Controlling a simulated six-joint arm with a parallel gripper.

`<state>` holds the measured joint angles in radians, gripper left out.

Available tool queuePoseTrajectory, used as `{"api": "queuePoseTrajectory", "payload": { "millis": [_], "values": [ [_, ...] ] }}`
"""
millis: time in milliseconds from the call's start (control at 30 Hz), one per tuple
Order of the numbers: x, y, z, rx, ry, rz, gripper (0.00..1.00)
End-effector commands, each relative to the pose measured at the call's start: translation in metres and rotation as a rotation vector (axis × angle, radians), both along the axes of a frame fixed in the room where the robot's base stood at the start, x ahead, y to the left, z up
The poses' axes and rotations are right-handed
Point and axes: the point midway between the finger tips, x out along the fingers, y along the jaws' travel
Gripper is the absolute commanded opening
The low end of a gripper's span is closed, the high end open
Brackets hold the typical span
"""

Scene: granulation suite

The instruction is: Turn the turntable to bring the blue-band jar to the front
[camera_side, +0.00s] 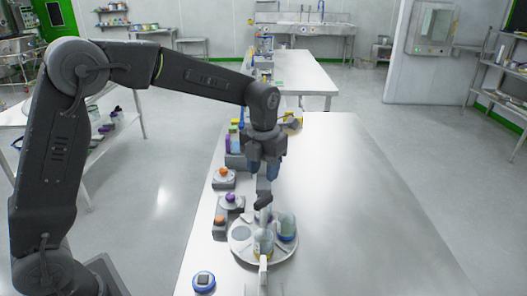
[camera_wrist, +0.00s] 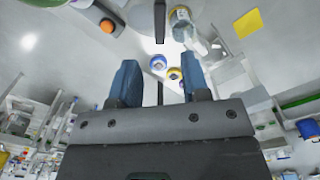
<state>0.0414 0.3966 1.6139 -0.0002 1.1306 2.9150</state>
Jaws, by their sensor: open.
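The turntable (camera_side: 237,248) is a round pale disc near the front of the bench. A clear jar with a blue band (camera_side: 287,228) stands at its right side. A clear jar with a yellow band (camera_side: 262,243) stands nearer its front middle. A grey round patch (camera_side: 241,233) lies on the left of the disc. My gripper (camera_side: 264,172) is above and behind the disc, with blue fingers apart and nothing seen between them. In the wrist view, my gripper's fingers (camera_wrist: 159,72) are spread; small round items with blue and yellow rings show beyond, which I cannot match surely.
Small pedestals with an orange knob (camera_side: 223,172) and a purple knob (camera_side: 230,198) line the bench's left edge. A blue-ringed device (camera_side: 204,281) sits at front left. A dark piece (camera_side: 264,200) stands between gripper and disc. The bench's right side (camera_side: 360,210) is clear.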

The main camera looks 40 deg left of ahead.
Motion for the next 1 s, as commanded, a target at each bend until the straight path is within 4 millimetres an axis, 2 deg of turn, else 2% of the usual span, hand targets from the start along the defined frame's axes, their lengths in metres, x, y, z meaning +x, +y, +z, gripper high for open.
{"api": "queuePoseTrajectory", "payload": {
  "millis": [100,300,767,867,1000],
  "values": [
    [0.001,0.000,0.024,0.000,-0.004,0.000,0.43],
    [0.000,0.000,0.047,0.000,-0.002,0.000,0.43],
    [0.000,0.000,0.052,0.000,0.000,0.011,0.43],
    [0.000,0.000,0.052,0.000,0.000,0.087,0.43],
    [0.000,0.000,0.052,0.000,0.000,0.354,0.43]
  ]
}}
